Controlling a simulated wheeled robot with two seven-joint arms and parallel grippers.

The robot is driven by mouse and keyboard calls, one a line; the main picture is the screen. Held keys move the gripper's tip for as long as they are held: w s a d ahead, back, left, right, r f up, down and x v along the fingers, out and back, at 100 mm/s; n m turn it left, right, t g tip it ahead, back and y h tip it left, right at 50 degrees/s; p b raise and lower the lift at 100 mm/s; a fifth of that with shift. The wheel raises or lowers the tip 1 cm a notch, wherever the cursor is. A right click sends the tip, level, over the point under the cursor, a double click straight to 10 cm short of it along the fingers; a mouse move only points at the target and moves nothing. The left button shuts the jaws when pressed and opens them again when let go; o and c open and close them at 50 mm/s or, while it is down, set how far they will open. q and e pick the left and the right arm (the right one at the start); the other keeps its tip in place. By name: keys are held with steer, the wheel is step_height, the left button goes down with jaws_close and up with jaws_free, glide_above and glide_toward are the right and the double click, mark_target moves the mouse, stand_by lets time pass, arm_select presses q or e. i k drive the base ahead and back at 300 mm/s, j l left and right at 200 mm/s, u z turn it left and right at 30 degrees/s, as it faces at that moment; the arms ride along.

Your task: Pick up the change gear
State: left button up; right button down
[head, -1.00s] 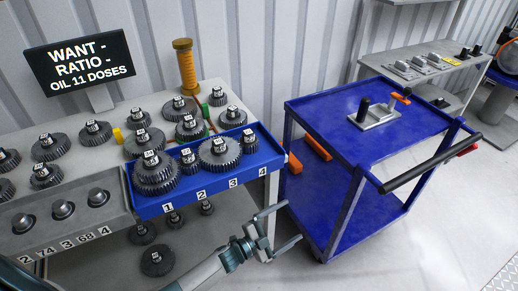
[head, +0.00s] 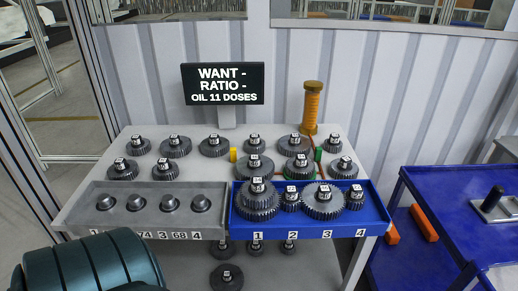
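Several dark grey change gears with white number tags stand on the table. A back row includes one at the left (head: 139,146), one in the middle (head: 254,143) and a larger one (head: 294,142). A nearer row includes one gear at the left (head: 123,170) and one at the right (head: 342,167). The blue tray (head: 310,231) holds a stacked pair at its left (head: 258,200), a small gear (head: 291,199), a large gear (head: 323,201) and a small gear at its right (head: 355,197). Tag numbers are mostly too small to read. Neither gripper is in view.
A grey tray with capped pegs (head: 145,215) adjoins the blue tray. More gears lie on the lower shelf (head: 227,277). A sign (head: 223,84) and an orange column (head: 311,107) stand at the back. A blue cart (head: 437,190) is at the right. My arm link covers the lower left.

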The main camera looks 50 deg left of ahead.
mark_target(257, 192)
steer(key=u, duration=1.6)
steer(key=i+l, duration=0.1)
steer(key=i, duration=0.45)
steer(key=i+l, duration=0.1)
steer(key=i, duration=0.4)
steer(key=k+l, duration=0.25)
